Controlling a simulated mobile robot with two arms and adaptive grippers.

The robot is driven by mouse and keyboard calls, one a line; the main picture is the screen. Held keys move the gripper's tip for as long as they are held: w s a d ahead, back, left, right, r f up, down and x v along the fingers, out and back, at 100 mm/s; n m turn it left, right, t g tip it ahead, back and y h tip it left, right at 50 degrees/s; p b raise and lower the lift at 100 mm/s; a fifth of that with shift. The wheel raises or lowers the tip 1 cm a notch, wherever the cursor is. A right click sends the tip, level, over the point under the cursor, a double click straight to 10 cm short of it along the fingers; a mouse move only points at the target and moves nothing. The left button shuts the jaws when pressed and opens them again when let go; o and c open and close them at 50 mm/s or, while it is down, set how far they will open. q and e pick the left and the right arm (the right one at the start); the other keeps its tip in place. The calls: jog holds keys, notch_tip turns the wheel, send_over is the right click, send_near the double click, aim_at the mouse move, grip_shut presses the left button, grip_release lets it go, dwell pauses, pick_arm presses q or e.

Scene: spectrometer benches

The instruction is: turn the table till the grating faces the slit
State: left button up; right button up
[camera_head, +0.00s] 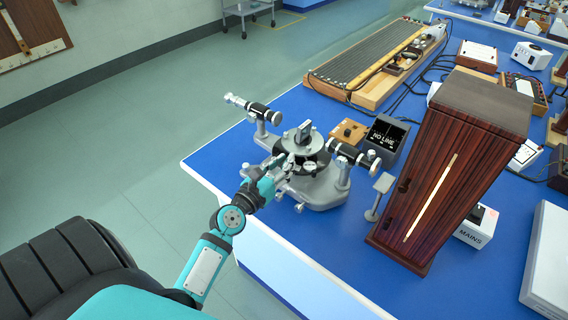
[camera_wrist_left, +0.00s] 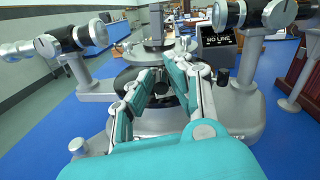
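The spectrometer (camera_head: 318,188) stands near the front edge of the blue bench. One tube (camera_head: 250,108) points in from the left and another (camera_head: 352,156) from the right; I cannot make out the slit. My left gripper (camera_head: 284,164) is at the near left side of the table. My right gripper is not in view.
A display box reading NO LINE (camera_head: 386,138) stands behind the spectrometer. A tall dark wooden case (camera_head: 455,165) stands at the right, with a small grey stand (camera_head: 379,196) beside it. A long wooden apparatus (camera_head: 372,65) lies farther back.

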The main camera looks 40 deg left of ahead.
pick_arm(q)
jog(key=o, duration=0.3)
jog(key=s, duration=1.2)
jog(key=shift+d, duration=0.1)
dwell(0.6)
